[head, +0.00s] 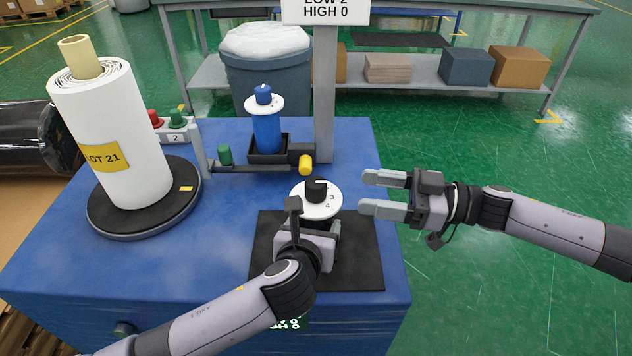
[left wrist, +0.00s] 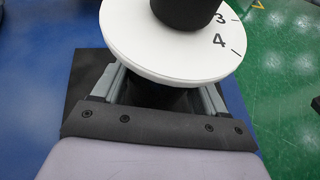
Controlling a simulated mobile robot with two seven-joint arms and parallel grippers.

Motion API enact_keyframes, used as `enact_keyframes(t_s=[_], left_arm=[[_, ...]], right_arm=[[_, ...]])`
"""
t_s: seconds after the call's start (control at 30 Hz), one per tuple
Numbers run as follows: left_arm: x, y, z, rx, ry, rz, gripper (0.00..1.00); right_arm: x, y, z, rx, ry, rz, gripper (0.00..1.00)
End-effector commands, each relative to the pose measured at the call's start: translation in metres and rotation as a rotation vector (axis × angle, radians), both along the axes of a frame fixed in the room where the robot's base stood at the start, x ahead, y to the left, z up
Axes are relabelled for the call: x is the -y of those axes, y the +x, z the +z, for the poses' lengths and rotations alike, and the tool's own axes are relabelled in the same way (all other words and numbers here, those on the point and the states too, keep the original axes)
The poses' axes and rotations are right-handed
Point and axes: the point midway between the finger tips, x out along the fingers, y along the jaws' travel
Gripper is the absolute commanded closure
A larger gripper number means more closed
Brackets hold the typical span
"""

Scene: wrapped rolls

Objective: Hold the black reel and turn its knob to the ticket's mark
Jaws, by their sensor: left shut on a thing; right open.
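The black reel stands upright on a black mat (head: 362,262), its body mostly hidden in the head view. Its white dial (head: 305,209) and black knob (head: 316,190) show on top, with the marks 3 and 4 readable. In the left wrist view the dark reel body (left wrist: 165,97) sits between the fingers under the dial (left wrist: 130,50). My left gripper (head: 316,232) is shut on the reel. My right gripper (head: 366,193) is open and empty, to the right of the dial and apart from it. A sign (head: 326,9) reads LOW 2, HIGH 0, partly cut off.
A blue reel (head: 267,130) with a white dial stands in a black holder behind. A white roll (head: 118,140) labelled LOT 21 stands on a dark turntable (head: 145,228) at left. A grey post (head: 324,110) rises behind the reel. The blue tabletop (head: 205,250) is clear at front left.

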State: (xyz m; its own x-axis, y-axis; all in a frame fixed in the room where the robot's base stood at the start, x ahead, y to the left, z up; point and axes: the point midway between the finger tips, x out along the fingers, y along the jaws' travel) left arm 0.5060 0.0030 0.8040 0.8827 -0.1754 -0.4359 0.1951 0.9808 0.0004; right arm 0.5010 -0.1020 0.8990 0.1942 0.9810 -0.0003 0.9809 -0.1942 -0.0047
Motion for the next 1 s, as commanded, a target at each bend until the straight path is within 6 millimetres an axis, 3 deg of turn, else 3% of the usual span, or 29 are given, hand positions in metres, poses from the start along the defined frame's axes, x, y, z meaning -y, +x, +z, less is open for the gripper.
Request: enact_keyframes(t_s=[0.3,0.5,0.97,1.0], left_arm=[[0.001,0.001,0.003,0.006,-0.003,-0.001,0.81],[0.001,0.001,0.003,0.006,-0.003,-0.001,0.81],[0.001,0.001,0.003,0.006,-0.003,-0.001,0.81],[0.001,0.001,0.003,0.006,-0.003,-0.001,0.81]], right_arm=[[-0.064,0.012,0.001,0.002,0.002,0.003,0.37],[-0.091,0.018,0.0,0.001,0.0,0.0,0.37],[-0.102,0.02,0.0,0.002,0.0,-0.002,0.37],[-0.102,0.02,0.0,0.002,0.0,-0.002,0.46]])
